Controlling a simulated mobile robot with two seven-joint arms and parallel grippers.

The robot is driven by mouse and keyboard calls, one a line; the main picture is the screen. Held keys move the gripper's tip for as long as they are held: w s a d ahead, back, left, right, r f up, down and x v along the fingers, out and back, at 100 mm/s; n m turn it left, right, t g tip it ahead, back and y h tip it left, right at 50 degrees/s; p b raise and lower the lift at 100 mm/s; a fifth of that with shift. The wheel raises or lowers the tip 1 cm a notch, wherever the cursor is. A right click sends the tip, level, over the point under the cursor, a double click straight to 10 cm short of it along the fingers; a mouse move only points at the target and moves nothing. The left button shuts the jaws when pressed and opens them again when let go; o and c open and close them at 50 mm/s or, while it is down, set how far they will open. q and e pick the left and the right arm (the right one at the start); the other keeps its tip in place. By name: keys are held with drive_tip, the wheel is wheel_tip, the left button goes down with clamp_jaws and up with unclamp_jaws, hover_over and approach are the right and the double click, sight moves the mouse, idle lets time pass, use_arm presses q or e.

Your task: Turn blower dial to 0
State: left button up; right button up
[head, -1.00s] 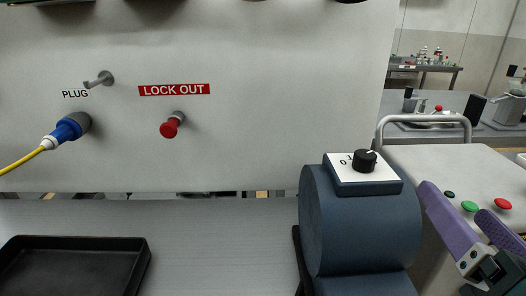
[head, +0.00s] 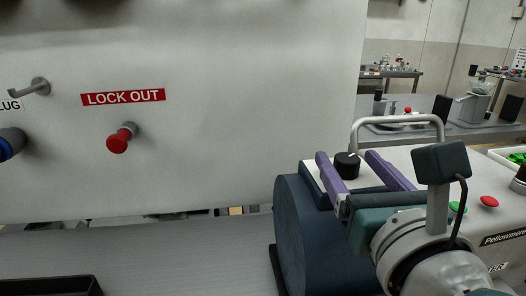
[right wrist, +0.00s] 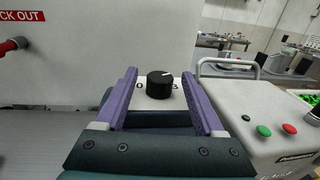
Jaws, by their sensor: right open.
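The blower dial (head: 347,165) is a black round knob with a white pointer mark, on a white plate on top of the dark blue blower housing (head: 305,235). My right gripper (head: 345,158) has two purple fingers, open on either side of the dial. In the right wrist view the dial (right wrist: 160,84) stands between the fingertips, with gaps on both sides. Its pointer leans toward the right. A "0" shows on the plate's left and a "3" on its right; other marks are hidden. My left gripper is not in view.
A red lock-out knob (head: 121,138) sticks out of the white panel on the left. A grey machine with a metal handle (head: 398,122) and a red button (head: 489,201) stands to the right. A black tray (head: 50,286) lies at the lower left.

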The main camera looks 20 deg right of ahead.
drive_tip(key=shift+w, duration=0.15)
clamp_jaws()
idle(0.5)
